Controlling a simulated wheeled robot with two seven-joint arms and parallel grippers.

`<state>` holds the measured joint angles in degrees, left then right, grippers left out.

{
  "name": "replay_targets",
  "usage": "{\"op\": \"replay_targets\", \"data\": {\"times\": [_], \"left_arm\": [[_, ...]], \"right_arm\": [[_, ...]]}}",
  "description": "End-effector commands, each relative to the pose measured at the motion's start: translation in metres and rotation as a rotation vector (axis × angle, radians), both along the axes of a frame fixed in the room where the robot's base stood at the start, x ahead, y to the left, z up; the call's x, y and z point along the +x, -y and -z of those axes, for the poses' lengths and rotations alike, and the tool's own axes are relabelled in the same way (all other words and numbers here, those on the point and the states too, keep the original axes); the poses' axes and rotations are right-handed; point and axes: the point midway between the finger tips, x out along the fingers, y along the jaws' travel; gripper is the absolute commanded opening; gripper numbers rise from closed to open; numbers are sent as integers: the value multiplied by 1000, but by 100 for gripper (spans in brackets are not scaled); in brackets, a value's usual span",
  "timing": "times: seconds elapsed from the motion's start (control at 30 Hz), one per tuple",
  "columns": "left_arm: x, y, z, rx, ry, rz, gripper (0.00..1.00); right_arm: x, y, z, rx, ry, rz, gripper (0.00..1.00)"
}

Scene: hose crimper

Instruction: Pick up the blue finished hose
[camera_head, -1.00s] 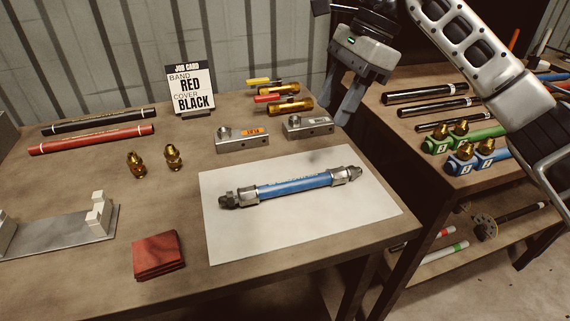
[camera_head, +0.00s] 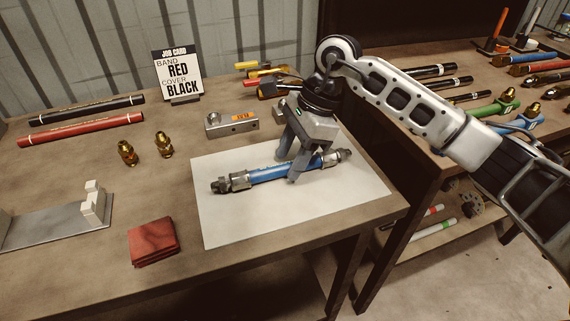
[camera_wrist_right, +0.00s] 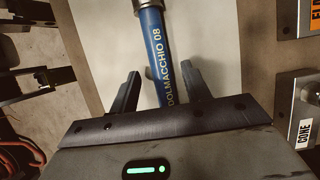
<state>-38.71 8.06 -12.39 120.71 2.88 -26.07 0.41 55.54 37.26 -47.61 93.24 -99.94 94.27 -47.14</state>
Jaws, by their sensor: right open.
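The blue finished hose (camera_head: 268,173) lies on a white sheet (camera_head: 230,222) on the bench, with metal fittings at both ends. My right gripper (camera_head: 287,167) is over the right half of the hose, pointing down. Its fingers are open, one on the far side and one on the near side of the hose. In the right wrist view the hose (camera_wrist_right: 158,50) runs between the two open fingers (camera_wrist_right: 163,88), with gaps on both sides. Whether the fingertips touch the sheet cannot be told. My left gripper is not in view.
A metal block (camera_head: 231,124) stands behind the sheet, with another partly hidden by my gripper. Two brass fittings (camera_head: 127,152), a red cloth (camera_head: 153,242) and a job card (camera_head: 178,76) are to the left. A second bench with hoses stands right.

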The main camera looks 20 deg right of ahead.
Motion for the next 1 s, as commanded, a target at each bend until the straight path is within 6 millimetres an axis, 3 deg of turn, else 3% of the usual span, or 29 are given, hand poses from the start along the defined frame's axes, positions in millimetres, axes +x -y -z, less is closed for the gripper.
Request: {"op": "replay_targets", "data": {"times": [0.13, 0.37, 0.53, 0.57, 1.0], "left_arm": [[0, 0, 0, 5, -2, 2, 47], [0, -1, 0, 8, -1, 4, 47], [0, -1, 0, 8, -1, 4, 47], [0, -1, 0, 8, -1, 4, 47], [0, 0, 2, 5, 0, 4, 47]], "right_arm": [[0, -5, 13, 0, 0, 0, 47], [1, -6, 15, 0, 1, 1, 47], [1, -6, 14, 0, 1, 1, 3], [1, -6, 14, 0, 1, 1, 0], [2, -6, 6, 2, 7, 1, 0]]}}
